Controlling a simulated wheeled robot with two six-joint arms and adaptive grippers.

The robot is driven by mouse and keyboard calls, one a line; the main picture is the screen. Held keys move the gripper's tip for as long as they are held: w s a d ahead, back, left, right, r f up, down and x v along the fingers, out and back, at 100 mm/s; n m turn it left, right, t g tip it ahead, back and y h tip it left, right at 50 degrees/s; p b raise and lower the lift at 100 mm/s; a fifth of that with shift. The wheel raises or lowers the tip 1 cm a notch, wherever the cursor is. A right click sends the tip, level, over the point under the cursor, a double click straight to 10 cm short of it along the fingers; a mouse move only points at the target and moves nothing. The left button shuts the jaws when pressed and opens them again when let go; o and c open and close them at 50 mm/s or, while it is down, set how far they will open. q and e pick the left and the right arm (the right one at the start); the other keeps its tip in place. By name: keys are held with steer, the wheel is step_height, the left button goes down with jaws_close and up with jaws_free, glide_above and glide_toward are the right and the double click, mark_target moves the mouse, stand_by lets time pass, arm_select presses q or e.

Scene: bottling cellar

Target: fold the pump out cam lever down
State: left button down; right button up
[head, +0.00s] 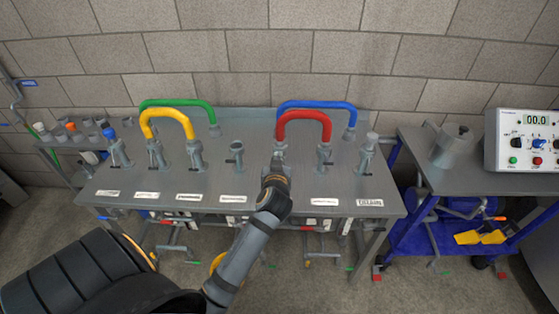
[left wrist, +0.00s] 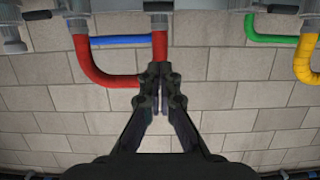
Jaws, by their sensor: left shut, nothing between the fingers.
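A grey bench (head: 215,215) holds a row of grey cam couplings with small labels along its front; I cannot read which one is pump out. A red hose (head: 303,115) arches between two couplings right of the middle. My left gripper (head: 278,163) is shut and empty in front of the coupling (head: 280,148) at the hose's left end, and hides its lower part. In the left wrist view, the shut fingertips (left wrist: 160,72) overlap the red hose (left wrist: 84,62) near its end, below a grey coupling (left wrist: 157,6). I cannot tell whether they touch, or the lever's position. My right gripper is out of view.
A blue hose (head: 318,103) arches behind the red one. Yellow (head: 166,113) and green (head: 178,103) hoses arch on the left. A side table (head: 455,182) at right carries a control box (head: 526,140) and a grey metal vessel (head: 452,145). A block wall stands behind.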

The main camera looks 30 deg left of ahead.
arm_select(q)
steer(key=w+a+f+p, duration=0.1)
steer(key=w+a+f, duration=0.1)
steer(key=f, duration=0.3)
steer(key=shift+w+a+f, duration=0.15)
steer(key=shift+w+f, duration=0.05)
steer(key=shift+w, duration=0.7)
